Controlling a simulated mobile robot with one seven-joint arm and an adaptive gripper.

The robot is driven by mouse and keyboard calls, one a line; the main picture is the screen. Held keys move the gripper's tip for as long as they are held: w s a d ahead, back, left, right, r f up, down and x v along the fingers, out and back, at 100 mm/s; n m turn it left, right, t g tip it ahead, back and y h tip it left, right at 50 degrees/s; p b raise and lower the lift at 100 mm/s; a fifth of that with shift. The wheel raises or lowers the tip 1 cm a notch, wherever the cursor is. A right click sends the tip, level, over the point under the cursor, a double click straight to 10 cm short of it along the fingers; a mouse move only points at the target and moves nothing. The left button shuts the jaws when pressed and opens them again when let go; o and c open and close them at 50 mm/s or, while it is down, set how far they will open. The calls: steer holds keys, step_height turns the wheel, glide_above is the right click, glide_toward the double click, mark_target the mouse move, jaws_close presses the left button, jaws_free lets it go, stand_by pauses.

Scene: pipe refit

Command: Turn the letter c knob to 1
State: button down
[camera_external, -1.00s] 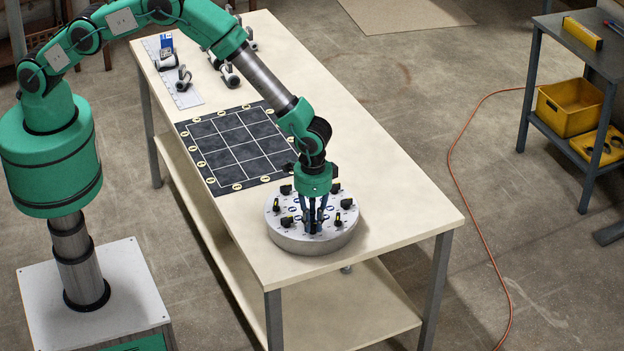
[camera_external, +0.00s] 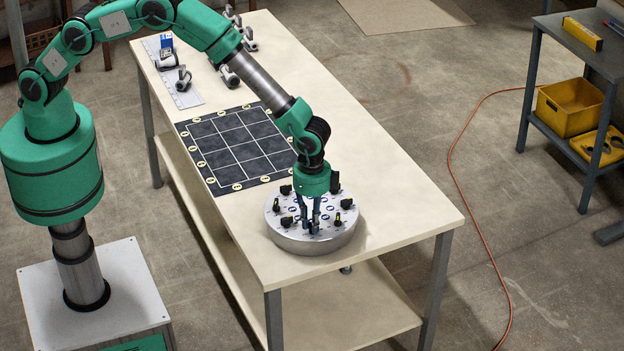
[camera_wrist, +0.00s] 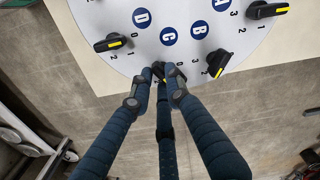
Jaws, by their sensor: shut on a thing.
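A round grey dial panel (camera_external: 281,235) stands on the near end of the table. It carries several black knobs with yellow pointer marks and blue letter discs. The C disc (camera_wrist: 167,36) shows in the wrist view. The black letter c knob (camera_wrist: 157,68) sits below it at the panel's rim, mostly hidden by my fingers, and I cannot read its setting. My gripper (camera_external: 310,228) points down at the near side of the panel. In the wrist view its blue fingers (camera_wrist: 159,77) are closed around the letter c knob.
Close neighbours are the D knob (camera_wrist: 113,43) on the left and the B knob (camera_wrist: 218,62) on the right. A black gridded mat (camera_external: 235,146) lies behind the panel, with small pipe fittings (camera_external: 183,78) farther back. The table's right side is clear.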

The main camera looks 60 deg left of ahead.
stand_by(0.3)
steer(key=c, duration=1.7)
jaws_free()
steer(key=shift+o, duration=0.2)
steer(key=shift+r, duration=0.15)
step_height(320, 180, up, 12)
